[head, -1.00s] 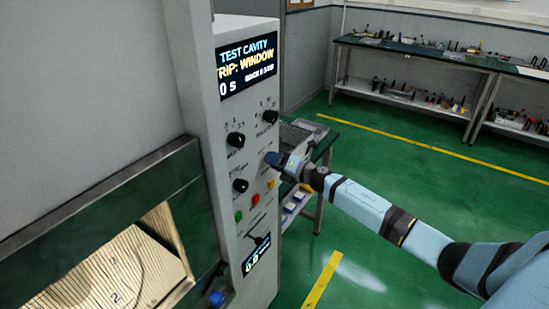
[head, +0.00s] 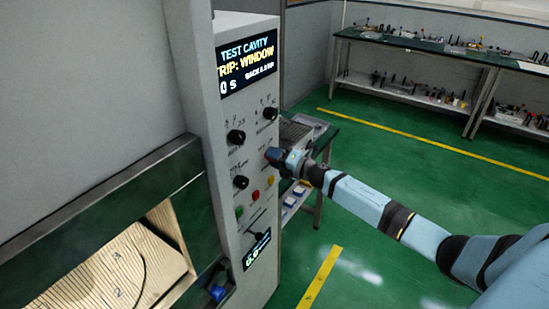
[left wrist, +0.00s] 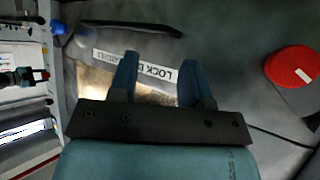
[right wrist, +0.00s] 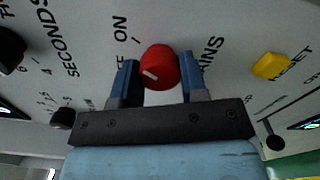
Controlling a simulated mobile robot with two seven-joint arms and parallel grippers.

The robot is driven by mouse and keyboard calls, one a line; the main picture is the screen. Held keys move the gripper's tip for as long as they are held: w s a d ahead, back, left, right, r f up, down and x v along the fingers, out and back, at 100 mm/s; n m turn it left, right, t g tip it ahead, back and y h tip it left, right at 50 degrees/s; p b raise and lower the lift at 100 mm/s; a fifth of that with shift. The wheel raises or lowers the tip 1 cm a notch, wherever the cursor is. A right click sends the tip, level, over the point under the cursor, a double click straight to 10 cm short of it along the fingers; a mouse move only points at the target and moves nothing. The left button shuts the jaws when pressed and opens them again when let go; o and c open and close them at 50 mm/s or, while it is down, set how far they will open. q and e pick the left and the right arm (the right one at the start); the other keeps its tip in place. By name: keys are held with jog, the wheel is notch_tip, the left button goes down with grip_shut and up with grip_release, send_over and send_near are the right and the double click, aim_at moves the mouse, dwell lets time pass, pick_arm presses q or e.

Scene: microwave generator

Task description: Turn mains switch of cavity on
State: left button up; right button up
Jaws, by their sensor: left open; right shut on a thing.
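A red round knob (right wrist: 160,67) sits on the white control panel between the words ON and MAINS. My right gripper (right wrist: 162,80) is shut on it, with a finger on either side. A white mark shows on the knob's lower left face. In the head view my right gripper (head: 274,156) is at the panel's right part and mostly hides the knob. In the left wrist view my left gripper (left wrist: 158,72) is open and empty, above a grey surface with a label reading LOCK and more letters hidden. It is out of the head view.
Black knobs (head: 236,137), a yellow button (right wrist: 271,65), a red button (head: 255,195) and a green button (head: 239,212) are on the panel. A display (head: 247,64) reads TEST CAVITY. A wooden board (head: 110,268) shows through the window. A red disc (left wrist: 292,66) is near my left gripper.

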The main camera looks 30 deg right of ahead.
jog(key=o, duration=0.9)
jog(key=shift+o, duration=0.2)
jog(key=b+v, duration=0.3)
jog(key=v, duration=1.1)
jog(key=s+a+f+m+g+h, duration=0.1)
jog(key=s+a+f+m+h, duration=0.3)
jog(key=s+a+f+m, duration=0.95)
jog(key=s+a+f+m+g, duration=0.2)
jog(key=s+a+f+m, duration=0.2)
jog(key=a, duration=0.3)
jog(key=s+a+f+m+g+p, duration=0.1)
jog(key=s+a+f+m+g, duration=0.1)
jog(key=s+a+f+m, duration=0.2)
jog(key=s+a+m, duration=0.2)
jog(key=s+a, duration=0.1)
jog(key=a, duration=0.1)
jog(key=shift+s+a+g, duration=0.25)
jog(key=shift+s+g, duration=0.05)
